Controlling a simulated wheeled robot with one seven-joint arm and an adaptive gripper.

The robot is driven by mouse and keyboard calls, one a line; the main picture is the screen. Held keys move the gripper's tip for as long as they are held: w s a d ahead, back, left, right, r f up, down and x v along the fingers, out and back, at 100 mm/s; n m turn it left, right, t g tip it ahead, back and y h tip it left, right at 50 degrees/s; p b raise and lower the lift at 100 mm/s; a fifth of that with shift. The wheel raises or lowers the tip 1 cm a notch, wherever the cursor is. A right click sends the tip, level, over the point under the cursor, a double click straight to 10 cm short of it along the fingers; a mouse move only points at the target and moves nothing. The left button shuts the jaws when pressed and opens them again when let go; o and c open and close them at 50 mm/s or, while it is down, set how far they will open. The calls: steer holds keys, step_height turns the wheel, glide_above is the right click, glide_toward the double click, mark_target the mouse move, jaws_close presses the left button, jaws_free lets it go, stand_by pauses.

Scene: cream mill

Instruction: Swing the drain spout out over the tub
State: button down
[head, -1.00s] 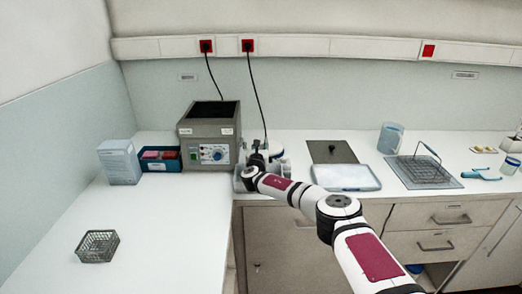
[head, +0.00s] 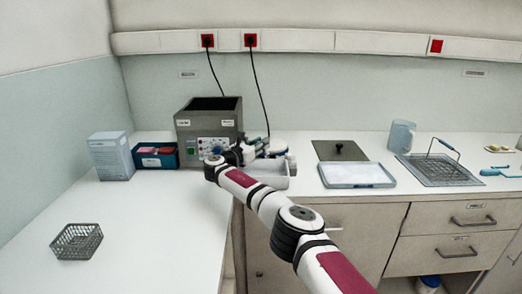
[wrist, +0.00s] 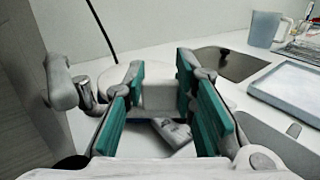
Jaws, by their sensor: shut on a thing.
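My gripper (wrist: 160,88) has teal pads shut on a pale, block-shaped piece (wrist: 160,97), which I take to be the drain spout. In the head view my gripper (head: 246,152) is in front of the right side of the grey mill (head: 186,124), pointing right. The spout cannot be made out there, hidden by the gripper and wrist. A pale, shallow tub (head: 268,183) stands at the counter's front edge, just right of and below my gripper. A grey nozzle-like part (wrist: 172,132) shows below the held piece in the wrist view.
A jug (head: 401,136) and wire rack (head: 440,170) are beyond. A wire basket (head: 76,242) sits on the left counter, mostly clear around it.

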steer(key=shift+s+a+m+g+h+b, duration=0.25)
steer(key=shift+m+g+h+b, duration=0.35)
steer(key=shift+b, duration=1.25)
steer(key=shift+s+a+m+g+h+b, duration=0.2)
steer(key=shift+m+g+h+b, duration=0.4)
steer(key=shift+b, duration=1.25)
steer(key=shift+s+a+r+m+g+h+b, duration=0.1)
steer(key=shift+a+r+m+g+h+b, duration=0.25)
steer(key=shift+b, duration=1.05)
steer(key=c, duration=1.3)
jaws_free()
steer(key=shift+d, duration=0.15)
steer(key=shift+f, duration=0.2)
steer(key=p, duration=0.3)
steer(key=shift+d+r, duration=0.1)
steer(key=shift+d, duration=0.1)
steer(key=n+t+y+p, duration=0.1)
steer(key=p, duration=0.3)
steer(key=d+n+t+y+p, duration=0.1)
steer(key=t+y+p, duration=0.1)
steer(key=p, duration=0.1)
steer(key=shift+w+n+p, duration=0.35)
steer(key=shift+w, duration=0.05)
